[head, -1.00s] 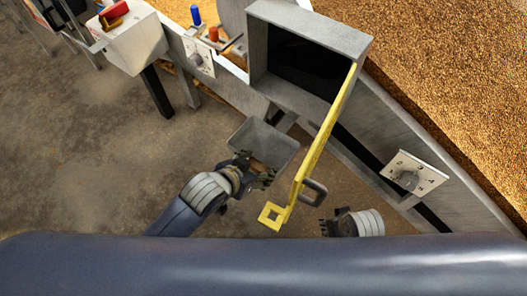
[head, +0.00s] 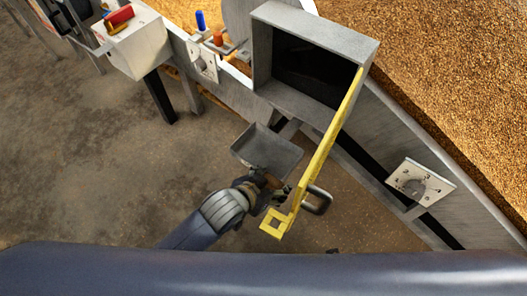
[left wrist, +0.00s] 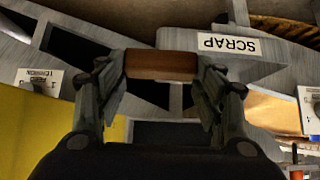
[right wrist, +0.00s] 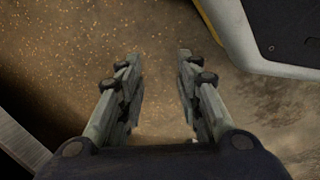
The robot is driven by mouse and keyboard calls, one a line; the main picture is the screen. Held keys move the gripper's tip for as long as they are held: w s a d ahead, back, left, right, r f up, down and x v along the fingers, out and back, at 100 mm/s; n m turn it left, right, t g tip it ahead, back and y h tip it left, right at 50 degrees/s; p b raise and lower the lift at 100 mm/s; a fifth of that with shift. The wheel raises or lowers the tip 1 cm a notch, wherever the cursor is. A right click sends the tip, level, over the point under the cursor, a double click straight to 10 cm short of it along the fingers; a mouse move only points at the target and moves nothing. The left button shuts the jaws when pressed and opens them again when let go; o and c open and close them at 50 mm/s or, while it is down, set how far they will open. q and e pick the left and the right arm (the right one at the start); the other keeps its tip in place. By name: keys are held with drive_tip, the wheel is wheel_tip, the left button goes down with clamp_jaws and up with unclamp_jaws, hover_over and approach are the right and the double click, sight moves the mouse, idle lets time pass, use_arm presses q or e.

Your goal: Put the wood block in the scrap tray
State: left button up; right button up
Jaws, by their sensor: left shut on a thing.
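The wood block (left wrist: 162,65) is brown and sits between the two fingers of my left gripper (left wrist: 160,80), which is shut on it. In the head view my left gripper (head: 268,186) is at the near right edge of the grey scrap tray (head: 262,143), beside the yellow bar; the block is mostly hidden there. The tray looks empty where it shows. Its white SCRAP label (left wrist: 228,44) shows behind the block in the left wrist view. My right gripper (right wrist: 160,100) is open and empty over the floor.
A yellow bar (head: 325,150) with a square end slants just right of my left gripper, near a grey handle (head: 318,200). A grey open box (head: 315,35) stands beyond the tray. A bin wall with a dial plate (head: 420,184) is at right. Floor at left is clear.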

use_arm(q)
drive_tip(key=w+a, duration=0.1)
drive_tip(key=w, duration=0.3)
drive_tip(key=w+a+f+b, duration=0.1)
drive_tip(key=w, duration=0.4)
drive_tip(key=w+a+b, duration=0.1)
drive_tip(key=w+a, duration=0.1)
drive_tip(key=w, duration=0.2)
drive_tip(key=shift+w+a+f, duration=0.1)
drive_tip(key=shift+w+f, duration=0.15)
drive_tip(key=shift+w, duration=0.1)
drive_tip(key=shift+w+a, duration=0.1)
drive_tip(key=shift+w, duration=0.25)
drive_tip(key=shift+w+f, duration=0.1)
drive_tip(key=shift+w, duration=0.05)
wheel_tip(320, 180, down, 3)
drive_tip(key=shift+r+b, duration=0.2)
drive_tip(key=shift+b, duration=0.55)
drive_tip(key=shift+f, duration=0.3)
use_arm(e)
drive_tip(key=w+r, duration=0.5)
drive_tip(key=r, duration=0.6)
drive_tip(key=shift+a+r+t, duration=0.3)
drive_tip(key=shift+r+t, duration=0.05)
drive_tip(key=shift+t, duration=0.05)
use_arm(q)
drive_tip(key=shift+f, duration=0.15)
drive_tip(key=o, duration=0.6)
